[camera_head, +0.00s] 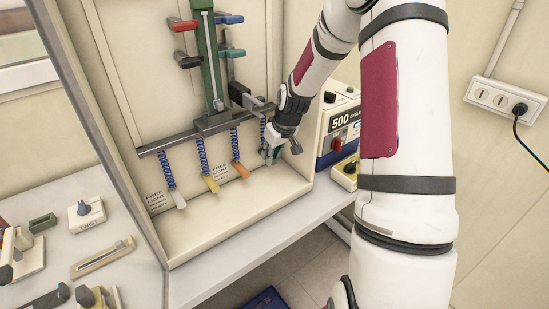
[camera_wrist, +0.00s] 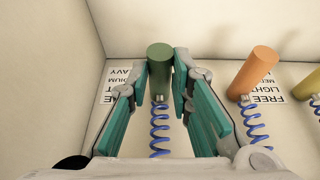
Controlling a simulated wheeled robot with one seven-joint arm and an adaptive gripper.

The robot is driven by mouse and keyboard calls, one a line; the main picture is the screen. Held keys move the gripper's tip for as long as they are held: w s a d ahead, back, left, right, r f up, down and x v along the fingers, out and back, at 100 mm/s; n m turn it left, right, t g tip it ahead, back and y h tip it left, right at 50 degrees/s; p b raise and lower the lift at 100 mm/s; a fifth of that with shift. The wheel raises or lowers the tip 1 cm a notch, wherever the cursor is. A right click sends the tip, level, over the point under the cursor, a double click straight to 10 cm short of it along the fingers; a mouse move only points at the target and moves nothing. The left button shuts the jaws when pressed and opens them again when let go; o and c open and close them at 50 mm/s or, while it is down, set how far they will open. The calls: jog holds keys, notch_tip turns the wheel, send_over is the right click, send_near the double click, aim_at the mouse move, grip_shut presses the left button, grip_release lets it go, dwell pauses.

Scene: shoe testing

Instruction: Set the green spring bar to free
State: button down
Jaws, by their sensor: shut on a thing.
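The green spring bar (camera_wrist: 159,62) is a short dark green cylinder on a blue coil spring (camera_wrist: 159,130). In the wrist view it stands between the two teal fingers of my gripper (camera_wrist: 161,78), which is shut on it. In the head view my gripper (camera_head: 275,153) is at the right end of the row of hanging springs, and its fingers mostly hide the green bar. A printed label (camera_wrist: 117,78) behind the green bar is partly covered by the left finger; parts of "MEDIUM" and "HEAVY" show.
An orange bar (camera_head: 241,170), a yellow bar (camera_head: 211,184) and a white bar (camera_head: 180,201) hang on blue springs to the left. A grey crossbar (camera_head: 205,130) runs above them. A cream side wall and a machine marked 500 (camera_head: 339,125) stand right of my gripper.

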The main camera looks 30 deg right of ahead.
jog(key=shift+w+r, duration=0.15)
jog(key=shift+r, duration=0.05)
jog(key=c, duration=1.4)
grip_release()
jog(key=shift+c, duration=0.2)
jog(key=v, duration=1.2)
